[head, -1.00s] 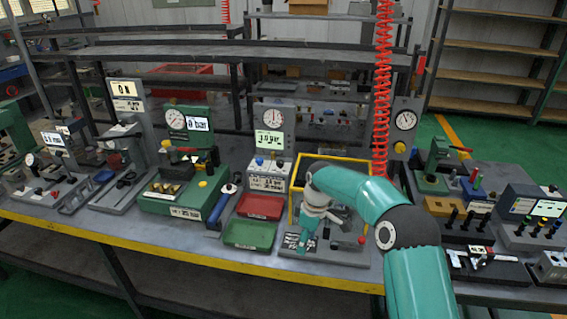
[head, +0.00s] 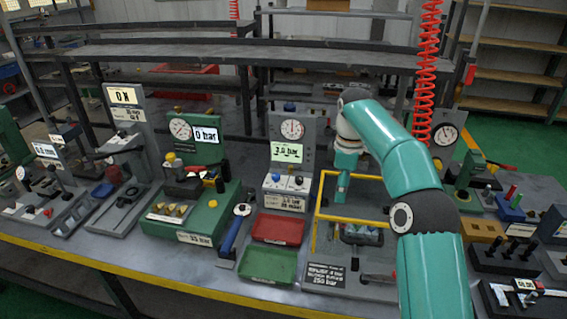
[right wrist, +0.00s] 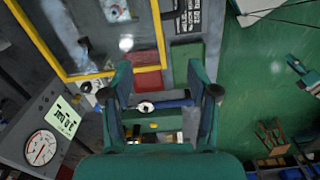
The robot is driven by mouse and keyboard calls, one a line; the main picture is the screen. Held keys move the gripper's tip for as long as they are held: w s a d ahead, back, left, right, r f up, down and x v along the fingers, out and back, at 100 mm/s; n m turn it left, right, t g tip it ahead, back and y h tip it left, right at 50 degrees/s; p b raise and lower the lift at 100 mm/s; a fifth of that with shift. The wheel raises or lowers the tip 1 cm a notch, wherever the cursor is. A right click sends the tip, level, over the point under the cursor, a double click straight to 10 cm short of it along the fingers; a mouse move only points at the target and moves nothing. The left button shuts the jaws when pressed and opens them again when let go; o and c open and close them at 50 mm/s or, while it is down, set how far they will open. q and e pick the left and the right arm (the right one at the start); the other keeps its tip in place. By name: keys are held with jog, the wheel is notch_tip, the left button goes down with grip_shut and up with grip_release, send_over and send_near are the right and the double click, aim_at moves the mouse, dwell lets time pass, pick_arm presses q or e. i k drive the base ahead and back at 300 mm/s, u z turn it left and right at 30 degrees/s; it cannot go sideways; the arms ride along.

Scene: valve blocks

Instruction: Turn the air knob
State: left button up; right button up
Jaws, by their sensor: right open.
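No label that I can read marks the air knob. A yellow knob (head: 437,164) sits below the round gauge (head: 446,134) on the right panel, partly behind my right arm. My right gripper (head: 342,194) hangs open above the yellow-framed station, right of that box and touching nothing I can see. In the right wrist view its fingers (right wrist: 160,68) are apart with nothing held. My left gripper is out of view.
The yellow frame (head: 314,215) stands near my right gripper. A red tray (head: 278,230), a green tray (head: 268,266) and a blue-handled tool (head: 233,232) lie to its left. A red coiled hose (head: 427,75) hangs beside my right arm.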

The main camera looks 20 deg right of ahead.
aim_at(299, 180)
jog(key=i, duration=0.9)
jog(key=z, duration=0.05)
